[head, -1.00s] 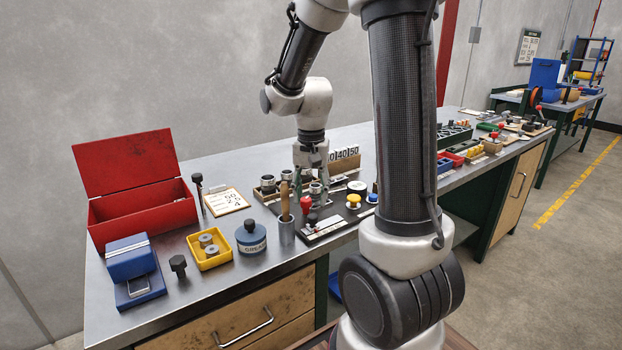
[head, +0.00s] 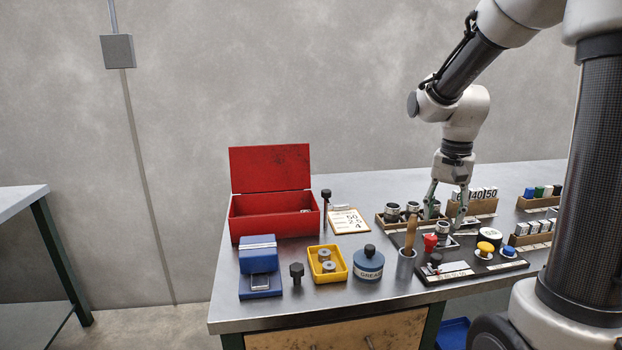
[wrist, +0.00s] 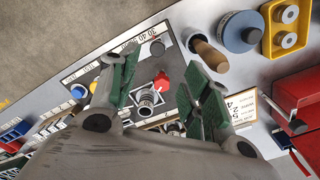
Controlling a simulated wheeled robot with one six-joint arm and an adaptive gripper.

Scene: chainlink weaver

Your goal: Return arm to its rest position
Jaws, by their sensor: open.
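My gripper (head: 446,214) hangs pointing down over the workbench (head: 290,310), its green fingers spread. In the wrist view the fingers (wrist: 160,82) stand wide apart with nothing gripped. A silver ringed cylinder (wrist: 147,98) shows between them, standing on the dark fixture board; in the head view it (head: 442,231) is just below and in front of the fingers. A red knob (head: 430,242) is beside it and also shows in the wrist view (wrist: 162,80). The arm is bent and reaches in from the upper right. The exact height of the fingertips is unclear.
Close around the gripper stand a tray with ringed cylinders (head: 392,212), a numbered block rack (head: 482,207) and a wooden handle in a cup (head: 406,262). A grease tin (head: 368,263), yellow tray (head: 328,275) and open red box (head: 272,226) are left. Space above is free.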

